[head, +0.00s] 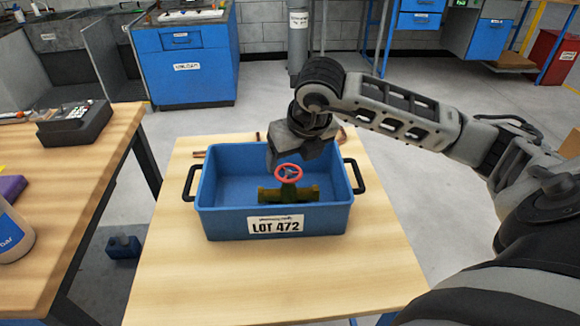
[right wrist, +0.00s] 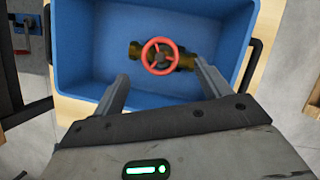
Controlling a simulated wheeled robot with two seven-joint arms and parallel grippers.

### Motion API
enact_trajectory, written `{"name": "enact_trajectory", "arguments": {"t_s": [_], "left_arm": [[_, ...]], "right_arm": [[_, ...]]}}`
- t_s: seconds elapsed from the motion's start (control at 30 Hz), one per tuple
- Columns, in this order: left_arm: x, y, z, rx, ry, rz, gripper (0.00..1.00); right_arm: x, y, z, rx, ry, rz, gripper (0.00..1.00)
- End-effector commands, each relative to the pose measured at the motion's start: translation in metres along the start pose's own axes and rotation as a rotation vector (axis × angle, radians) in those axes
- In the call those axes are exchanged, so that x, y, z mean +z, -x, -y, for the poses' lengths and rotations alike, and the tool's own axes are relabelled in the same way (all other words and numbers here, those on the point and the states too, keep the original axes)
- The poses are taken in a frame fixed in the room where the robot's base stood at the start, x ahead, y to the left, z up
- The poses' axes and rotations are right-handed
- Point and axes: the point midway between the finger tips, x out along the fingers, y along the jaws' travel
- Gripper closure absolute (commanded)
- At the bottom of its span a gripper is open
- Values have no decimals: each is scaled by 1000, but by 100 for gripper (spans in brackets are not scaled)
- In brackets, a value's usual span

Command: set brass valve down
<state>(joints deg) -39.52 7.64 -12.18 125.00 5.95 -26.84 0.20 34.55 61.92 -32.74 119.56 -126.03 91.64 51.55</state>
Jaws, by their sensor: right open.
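The brass valve (head: 288,193) with a red handwheel stands in the blue bin labelled LOT 472 (head: 230,223), its wheel facing up. In the right wrist view the valve (right wrist: 161,56) lies on the bin floor, beyond the fingertips and roughly centred between them. My right gripper (head: 272,160) is over the bin, just behind and above the valve in the head view. Its two fingers are spread apart and empty in the right wrist view (right wrist: 158,78). In the head view the fingertips are partly hidden. My left gripper is not in view.
The bin stands on a light wooden table (head: 290,280), with black handles at both sides. Small copper-coloured pieces (head: 199,154) lie behind it. A workbench (head: 75,190) at left holds a dark device (head: 75,124) and a bottle (head: 12,235). The table front is clear.

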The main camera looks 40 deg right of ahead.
Motion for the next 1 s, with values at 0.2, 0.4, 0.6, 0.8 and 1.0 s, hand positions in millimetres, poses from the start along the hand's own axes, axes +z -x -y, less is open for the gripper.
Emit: {"name": "enact_trajectory", "arguments": {"t_s": [0.2,0.4,0.6,0.8,1.0], "left_arm": [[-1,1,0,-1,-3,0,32],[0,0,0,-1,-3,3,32],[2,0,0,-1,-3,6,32],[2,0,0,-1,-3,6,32],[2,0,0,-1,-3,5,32]], "right_arm": [[0,33,0,-1,0,2,24],[0,40,0,0,1,-1,24],[0,40,0,-1,0,-1,24],[0,40,0,-1,0,-1,24],[-1,40,0,-1,0,-1,24]]}}
